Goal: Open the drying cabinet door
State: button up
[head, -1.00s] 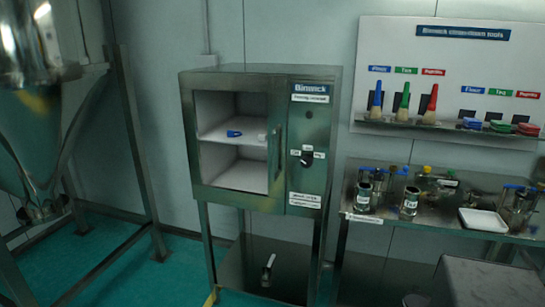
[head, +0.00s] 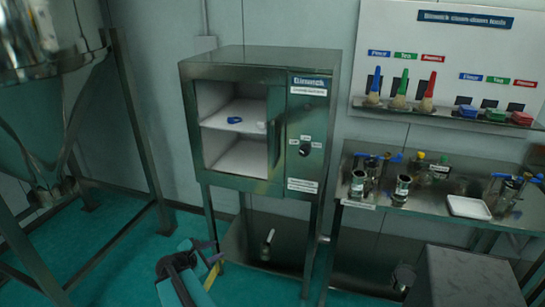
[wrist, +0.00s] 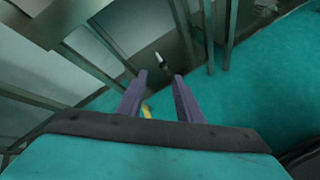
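The drying cabinet (head: 308,150) is a steel box on legs in the middle of the head view. Its door (head: 236,181) has a large window and looks shut. The dark upright door handle (head: 274,143) is on the door's right side, beside the control panel. My gripper (head: 213,254) is low in front of the cabinet's left legs, well below the handle and apart from it. In the wrist view its two purple fingers (wrist: 161,74) are spread with nothing between them. The handle cannot be made out in the wrist view.
A blue item (head: 234,120) lies on the cabinet's inner shelf. A scoop-like tool (head: 267,243) is on the lower shelf. A steel bench (head: 430,207) with jars and a white tray (head: 468,207) stands right. A metal frame (head: 138,140) stands left. Green floor between is clear.

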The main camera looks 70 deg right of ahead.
jog(key=s+d+r+n+h+p, duration=0.35)
jog(key=d+r, duration=0.65)
jog(key=r, duration=0.6)
jog(key=n+g+h+p, duration=0.1)
jog(key=n+h+p, duration=0.1)
jog(key=n+h, duration=0.1)
send_near(272, 147)
jog(key=a, duration=0.3)
jog(key=shift+w, duration=0.35)
jog(key=shift+d+f+b, duration=0.1)
jog(key=shift+d+b, duration=0.15)
jog(key=shift+b, duration=0.15)
jog(key=shift+s+d+p, duration=0.15)
jog(key=shift+s+d, duration=0.15)
jog(key=shift+d, duration=1.9)
jog(key=shift+s+d+p, duration=0.15)
jog(key=shift+s+d, duration=0.2)
jog(key=shift+d, duration=1.85)
jog(key=shift+s+d+p, duration=0.15)
jog(key=shift+s+d, duration=0.15)
jog(key=shift+d, duration=1.9)
grip_shut()
